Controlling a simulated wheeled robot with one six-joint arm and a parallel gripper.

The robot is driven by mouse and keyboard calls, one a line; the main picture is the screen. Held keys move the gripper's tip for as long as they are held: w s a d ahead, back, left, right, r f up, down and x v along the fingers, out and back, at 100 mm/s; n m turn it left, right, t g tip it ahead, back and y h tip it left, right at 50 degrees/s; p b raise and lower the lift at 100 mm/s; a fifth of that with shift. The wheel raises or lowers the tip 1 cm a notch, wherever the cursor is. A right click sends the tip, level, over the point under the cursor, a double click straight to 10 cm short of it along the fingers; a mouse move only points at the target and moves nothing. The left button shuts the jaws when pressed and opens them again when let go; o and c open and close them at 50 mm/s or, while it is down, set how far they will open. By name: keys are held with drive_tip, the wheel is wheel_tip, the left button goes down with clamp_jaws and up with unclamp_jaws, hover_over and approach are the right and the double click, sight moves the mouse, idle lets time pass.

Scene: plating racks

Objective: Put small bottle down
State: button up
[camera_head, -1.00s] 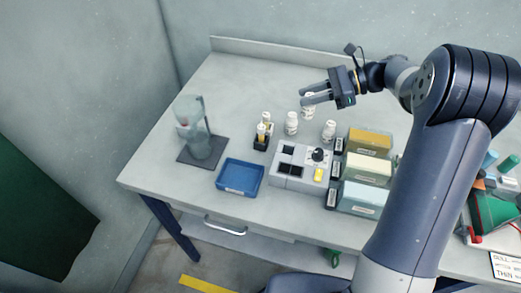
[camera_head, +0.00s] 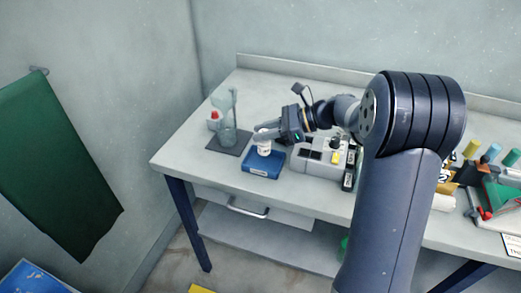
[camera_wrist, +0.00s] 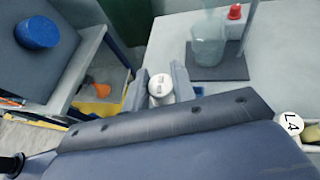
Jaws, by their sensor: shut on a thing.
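The small bottle, white with a label (camera_head: 264,148), is held upright between the two fingers of my gripper (camera_head: 263,138). In the wrist view its round white cap (camera_wrist: 160,86) shows between the fingers of my gripper (camera_wrist: 159,90). In the head view the bottle appears over the blue tray (camera_head: 262,171), near its back edge. I cannot tell whether its base touches the tray floor. The wrist view shows only a sliver of the blue tray (camera_wrist: 198,91) beside the right finger.
A grey device (camera_head: 318,160) stands close on the right. The table's front edge lies just before the tray.

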sight(264, 143)
drive_tip(key=shift+f, duration=2.25)
drive_tip(key=shift+f, duration=0.2)
drive_tip(key=o, duration=1)
drive_tip(key=shift+r, duration=0.1)
drive_tip(key=shift+r, duration=0.2)
drive_tip(key=v, duration=1.2)
drive_tip(key=shift+f, duration=0.1)
drive_tip(key=shift+a, duration=0.1)
